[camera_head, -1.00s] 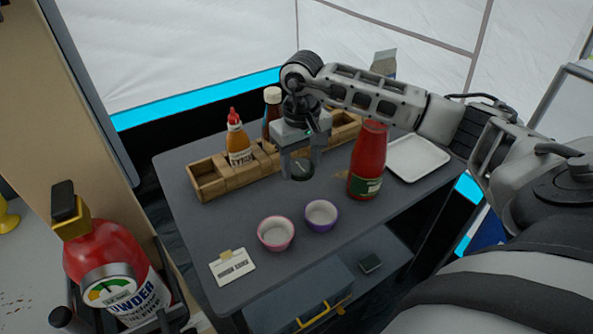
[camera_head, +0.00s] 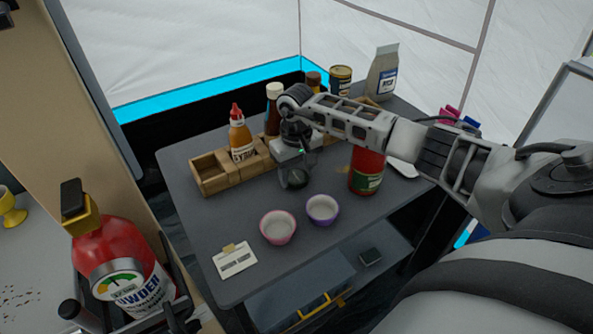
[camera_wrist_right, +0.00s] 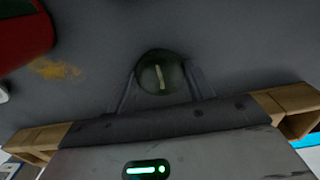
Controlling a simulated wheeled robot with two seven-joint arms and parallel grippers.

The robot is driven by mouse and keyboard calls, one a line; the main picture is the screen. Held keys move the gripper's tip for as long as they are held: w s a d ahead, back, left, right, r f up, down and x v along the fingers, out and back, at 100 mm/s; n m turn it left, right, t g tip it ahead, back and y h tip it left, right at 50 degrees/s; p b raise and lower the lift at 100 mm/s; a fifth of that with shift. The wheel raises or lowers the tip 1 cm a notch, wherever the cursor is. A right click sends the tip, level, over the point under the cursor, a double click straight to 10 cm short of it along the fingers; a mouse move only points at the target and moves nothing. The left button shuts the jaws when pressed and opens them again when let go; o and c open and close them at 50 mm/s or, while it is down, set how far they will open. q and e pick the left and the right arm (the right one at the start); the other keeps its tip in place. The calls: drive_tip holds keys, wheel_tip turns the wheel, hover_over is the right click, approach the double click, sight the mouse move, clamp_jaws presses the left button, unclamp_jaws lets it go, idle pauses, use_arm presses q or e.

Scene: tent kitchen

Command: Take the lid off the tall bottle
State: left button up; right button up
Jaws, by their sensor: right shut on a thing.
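The tall bottle (camera_head: 366,172) is red with a green label and stands upright on the grey table. My right forearm hides its top in the head view; part of its red side shows in the wrist view (camera_wrist_right: 18,35). My right gripper (camera_head: 295,178) is left of the bottle, pointing down over the table. It is shut on a round dark green lid (camera_wrist_right: 160,74) with a pale mark on top. The lid is apart from the bottle; I cannot tell whether it touches the table. My left gripper is not in view.
A wooden rack (camera_head: 218,172) with an orange sauce bottle (camera_head: 240,138) stands behind the gripper. A pink bowl (camera_head: 278,227) and a purple bowl (camera_head: 322,210) stand in front, with a card (camera_head: 234,260) to their left. A white tray (camera_head: 402,168) is right of the bottle.

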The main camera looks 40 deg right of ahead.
sight(297, 177)
drive_tip(key=o, duration=1.1)
drive_tip(key=shift+f, duration=0.15)
drive_tip(key=shift+c, duration=0.2)
wheel_tip(297, 177, up, 12)
drive_tip(key=b, duration=0.1)
drive_tip(key=shift+r, duration=0.2)
drive_tip(key=shift+s, duration=0.1)
